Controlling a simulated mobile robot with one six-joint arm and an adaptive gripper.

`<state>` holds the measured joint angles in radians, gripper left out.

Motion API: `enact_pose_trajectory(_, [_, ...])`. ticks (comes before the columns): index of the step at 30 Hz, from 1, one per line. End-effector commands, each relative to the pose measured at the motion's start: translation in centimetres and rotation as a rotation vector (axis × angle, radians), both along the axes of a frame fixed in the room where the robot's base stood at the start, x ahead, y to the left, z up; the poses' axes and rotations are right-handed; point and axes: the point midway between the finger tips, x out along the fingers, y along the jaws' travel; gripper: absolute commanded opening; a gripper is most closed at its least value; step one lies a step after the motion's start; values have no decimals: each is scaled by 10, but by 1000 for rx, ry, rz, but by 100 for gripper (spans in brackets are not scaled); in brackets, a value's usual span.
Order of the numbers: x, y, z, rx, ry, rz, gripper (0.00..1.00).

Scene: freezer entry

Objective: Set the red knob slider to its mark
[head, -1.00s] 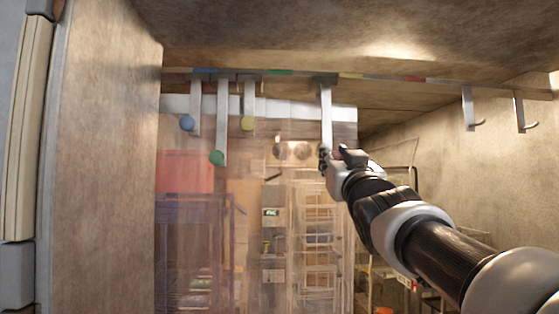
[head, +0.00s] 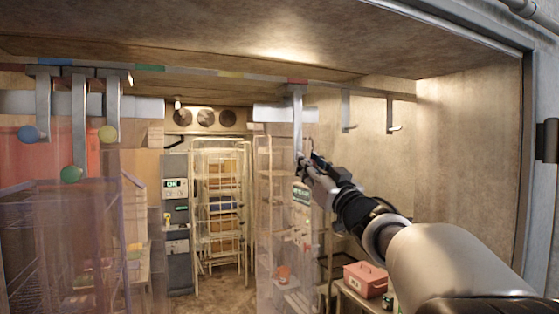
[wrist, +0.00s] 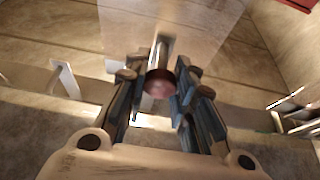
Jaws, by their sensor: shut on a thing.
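The red knob (wrist: 158,86) sits between my gripper's fingers in the wrist view, at the end of a pale metal bar. In the head view my gripper (head: 308,162) is shut on it and hides it. The red knob's slider bar (head: 297,115) hangs from the overhead rail. Its top stands under or very close to the red mark (head: 297,81) on the rail; exact alignment cannot be told. A clear curtain strip (head: 270,200) hangs below this slider.
Blue (head: 29,134), green (head: 71,174) and yellow (head: 108,133) knobs hang on bars at the left. The rail also bears a yellow mark (head: 230,75) and a green mark (head: 150,68). Two empty hooks (head: 392,118) (head: 347,115) hang to the right, near the side wall (head: 465,160).

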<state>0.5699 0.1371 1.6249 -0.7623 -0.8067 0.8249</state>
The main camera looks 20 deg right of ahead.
Motion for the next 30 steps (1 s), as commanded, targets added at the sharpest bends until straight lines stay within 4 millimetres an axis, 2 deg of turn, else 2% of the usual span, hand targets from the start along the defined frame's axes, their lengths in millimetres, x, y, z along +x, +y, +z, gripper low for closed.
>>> enact_pose_trajectory(11, [0,-2,2,-2,-3,-1,0])
enact_pose_trajectory(12, [0,-2,2,-2,-3,-1,26])
enact_pose_trajectory(21, [0,-1,1,-1,-2,0,46])
enact_pose_trajectory(30, [-1,-2,0,-1,-2,0,46])
